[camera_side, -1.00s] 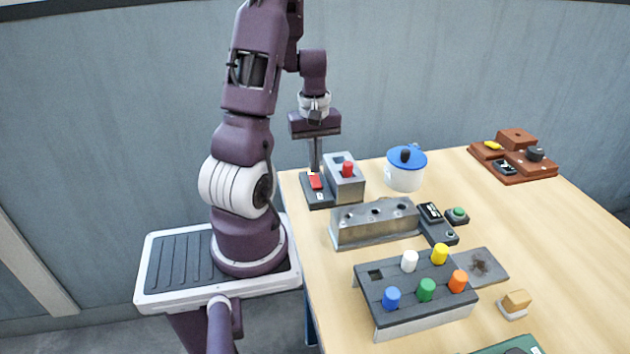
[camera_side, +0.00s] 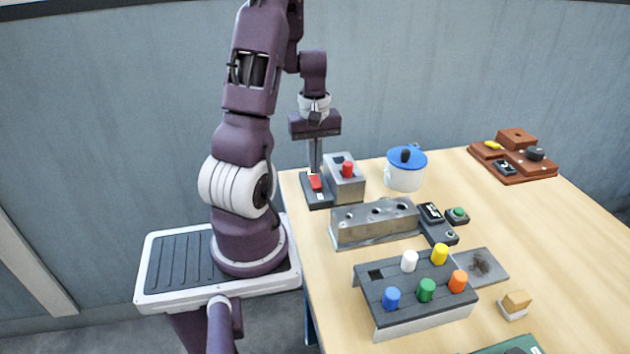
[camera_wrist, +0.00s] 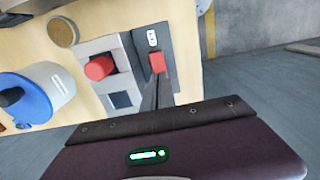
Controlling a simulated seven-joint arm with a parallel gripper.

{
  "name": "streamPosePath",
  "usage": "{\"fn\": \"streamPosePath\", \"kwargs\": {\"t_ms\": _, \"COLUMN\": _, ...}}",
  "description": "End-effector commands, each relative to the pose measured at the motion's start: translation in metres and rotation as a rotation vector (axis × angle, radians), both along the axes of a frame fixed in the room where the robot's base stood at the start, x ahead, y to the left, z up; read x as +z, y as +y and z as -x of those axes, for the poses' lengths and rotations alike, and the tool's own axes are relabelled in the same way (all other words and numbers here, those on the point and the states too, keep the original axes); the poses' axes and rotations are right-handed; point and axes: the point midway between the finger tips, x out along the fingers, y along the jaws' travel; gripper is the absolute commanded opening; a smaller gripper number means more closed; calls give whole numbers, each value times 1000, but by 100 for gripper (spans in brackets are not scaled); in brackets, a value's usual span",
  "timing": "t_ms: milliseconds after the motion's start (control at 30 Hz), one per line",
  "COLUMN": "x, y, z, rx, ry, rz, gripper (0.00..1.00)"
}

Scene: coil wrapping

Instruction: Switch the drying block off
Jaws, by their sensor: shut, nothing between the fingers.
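The drying block (camera_side: 347,188) is a grey metal block at the table's back left corner, with a red-topped plug (camera_side: 348,169) and a dark square socket. A red rocker switch (camera_side: 315,182) sits on the dark plate beside it. My gripper (camera_side: 315,170) points down with shut, empty fingers, their tips at the far end of the switch. In the wrist view the fingers (camera_wrist: 159,78) reach the red switch (camera_wrist: 157,62) and hide part of it. They look to be touching it. The block (camera_wrist: 121,75) also shows there.
A white pot with a blue lid (camera_side: 405,170) stands right of the block. A metal holder with holes (camera_side: 374,229) lies in front, and a rack with several coloured caps (camera_side: 420,311) is nearer.

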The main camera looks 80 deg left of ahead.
Motion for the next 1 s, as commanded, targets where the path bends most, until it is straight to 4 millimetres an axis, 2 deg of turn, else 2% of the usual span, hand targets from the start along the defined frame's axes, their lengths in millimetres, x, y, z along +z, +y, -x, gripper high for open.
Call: {"fn": "streamPosePath", "kwargs": {"t_ms": 1000, "x": -15, "y": 0, "z": 0, "rx": 0, "ry": 0, "rz": 1, "gripper": 0}}
